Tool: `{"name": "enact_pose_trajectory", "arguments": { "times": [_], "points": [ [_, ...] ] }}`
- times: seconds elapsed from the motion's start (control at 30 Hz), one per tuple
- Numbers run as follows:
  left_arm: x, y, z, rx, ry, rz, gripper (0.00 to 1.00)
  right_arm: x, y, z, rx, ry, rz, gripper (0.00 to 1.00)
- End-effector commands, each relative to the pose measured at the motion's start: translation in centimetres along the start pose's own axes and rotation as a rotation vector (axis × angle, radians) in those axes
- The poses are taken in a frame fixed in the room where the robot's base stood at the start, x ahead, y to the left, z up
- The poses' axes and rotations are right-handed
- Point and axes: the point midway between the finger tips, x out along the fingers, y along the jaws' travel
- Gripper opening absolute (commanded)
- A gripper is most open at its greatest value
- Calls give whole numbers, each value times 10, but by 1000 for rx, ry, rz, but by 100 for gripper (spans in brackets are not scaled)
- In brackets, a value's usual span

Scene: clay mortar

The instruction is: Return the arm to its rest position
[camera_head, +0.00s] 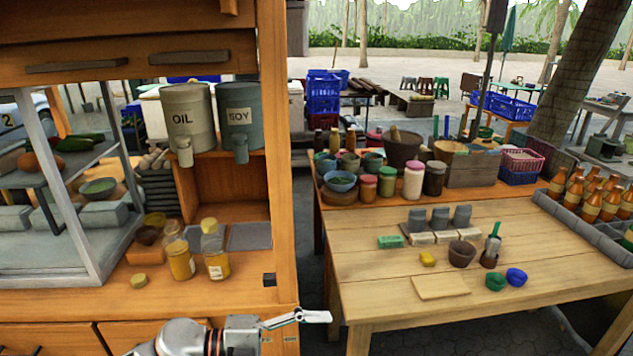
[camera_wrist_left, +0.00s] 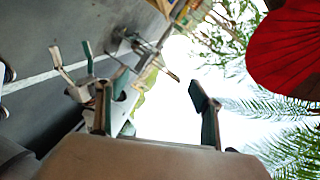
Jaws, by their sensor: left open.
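My left gripper (camera_head: 318,316) shows at the bottom of the head view, in front of the orange stall's front edge. Its arm comes in low from the left. In the left wrist view, the fingers of the gripper (camera_wrist_left: 153,98) stand well apart with nothing between them. That camera looks past them at grey road, bright sky, palm leaves and a red parasol (camera_wrist_left: 290,50).
The orange stall (camera_head: 275,180) stands left, with two jars (camera_head: 180,262) on its counter. A wooden table (camera_head: 400,270) stands right, with a clay mortar (camera_head: 403,150), bowls and sauce jars. A narrow gap separates them.

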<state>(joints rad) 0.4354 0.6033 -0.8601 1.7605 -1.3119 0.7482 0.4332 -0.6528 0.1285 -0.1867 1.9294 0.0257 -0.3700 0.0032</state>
Motion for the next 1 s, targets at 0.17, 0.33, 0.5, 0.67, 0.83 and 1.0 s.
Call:
{"name": "enact_pose_trajectory", "arguments": {
  "times": [0.17,0.33,0.5,0.67,0.83,1.0],
  "points": [
    [1,-18,1,-218,-109,-337,67,-1,-1,-7,0,12,-2,67],
    [-33,0,32,-463,-315,-576,67,-1,-2,-8,0,15,-5,67],
    [-84,70,61,-746,-581,-715,67,-1,-5,-9,0,17,-9,67],
    [-134,166,62,-1015,-834,-750,67,-2,-7,-12,0,22,-14,67],
    [-168,246,41,-1215,-1009,-726,67,-2,-10,-15,-1,26,-18,67],
    [-183,284,24,-1310,-1085,-701,67,-2,-9,-16,-1,30,-18,67]
  ]
}}
